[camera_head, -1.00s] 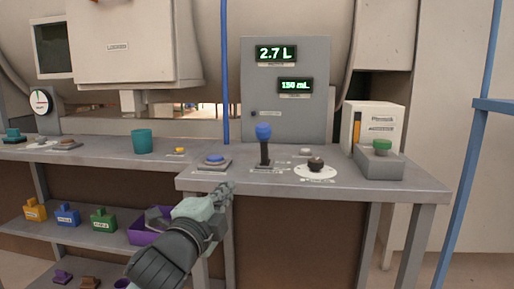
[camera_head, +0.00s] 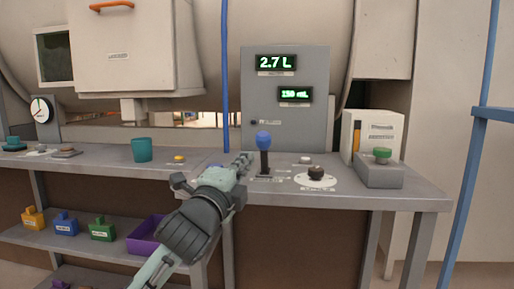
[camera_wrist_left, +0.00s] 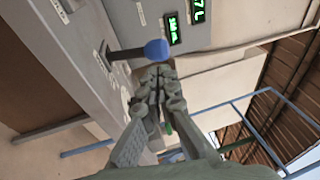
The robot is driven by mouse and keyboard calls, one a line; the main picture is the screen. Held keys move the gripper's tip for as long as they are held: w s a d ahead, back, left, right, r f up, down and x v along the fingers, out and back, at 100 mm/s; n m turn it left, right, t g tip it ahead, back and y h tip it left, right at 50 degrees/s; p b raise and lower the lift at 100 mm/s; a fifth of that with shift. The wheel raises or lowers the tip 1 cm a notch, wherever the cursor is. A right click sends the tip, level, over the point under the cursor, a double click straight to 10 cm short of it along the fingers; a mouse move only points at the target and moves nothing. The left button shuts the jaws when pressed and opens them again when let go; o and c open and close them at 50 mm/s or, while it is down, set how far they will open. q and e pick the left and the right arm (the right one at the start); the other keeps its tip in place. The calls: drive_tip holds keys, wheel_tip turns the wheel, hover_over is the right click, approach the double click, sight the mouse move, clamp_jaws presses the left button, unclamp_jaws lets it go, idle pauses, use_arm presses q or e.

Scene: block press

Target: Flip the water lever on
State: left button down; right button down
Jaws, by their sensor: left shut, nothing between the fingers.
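The water lever is taken to be the upright black stick with a blue knob (camera_head: 264,141) on the grey bench; its label is too small to read. It also shows in the left wrist view (camera_wrist_left: 155,50), just beyond the fingertips. My left gripper (camera_head: 246,158) is shut and empty, just left of the lever's stick, slightly below the knob. In the left wrist view its fingertips (camera_wrist_left: 158,72) are together near the knob; I cannot tell whether they touch it. My right gripper is not in view.
A grey panel (camera_head: 285,110) behind the lever shows green readouts of 2.7 L and 150 mL. Right of the lever are a black knob on a white dial (camera_head: 316,175) and a green button on a grey box (camera_head: 381,155). A teal cup (camera_head: 141,149) stands on the left bench.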

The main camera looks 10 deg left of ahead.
sight(261, 142)
use_arm(q)
drive_tip(key=x, duration=0.7)
drive_tip(key=shift+w+d, duration=0.15)
drive_tip(key=shift+w, duration=0.2)
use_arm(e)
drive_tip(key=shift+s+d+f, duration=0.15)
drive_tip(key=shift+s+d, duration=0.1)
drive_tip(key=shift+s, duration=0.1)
